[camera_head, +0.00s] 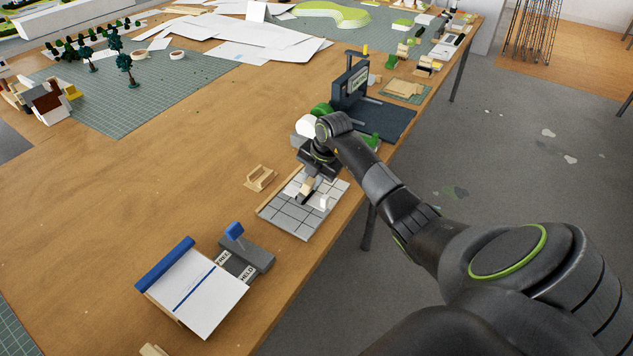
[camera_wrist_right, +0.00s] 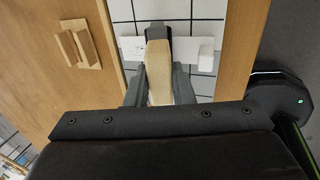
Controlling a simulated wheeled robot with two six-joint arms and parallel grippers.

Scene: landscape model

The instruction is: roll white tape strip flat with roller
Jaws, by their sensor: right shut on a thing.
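My right gripper (camera_head: 306,194) is shut on the wooden handle of the roller (camera_head: 307,187), above the grey gridded tile board (camera_head: 290,222). In the right wrist view the gripper (camera_wrist_right: 160,88) has one finger on each side of the pale handle (camera_wrist_right: 159,72), and the roller's dark end points away over the white tape strip (camera_wrist_right: 132,48). The strip lies across the tiles, its middle hidden by the roller. A small white block-like piece (camera_wrist_right: 206,55) shows at its right end. I cannot tell whether the roller touches the strip. My left gripper is not in view.
A small wooden cradle (camera_head: 260,178) stands left of the board, empty. A blue-edged white pad (camera_head: 198,290) and a grey holder with labels (camera_head: 247,256) are nearer. A dark machine (camera_head: 352,85) stands behind. The table edge is close on the right.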

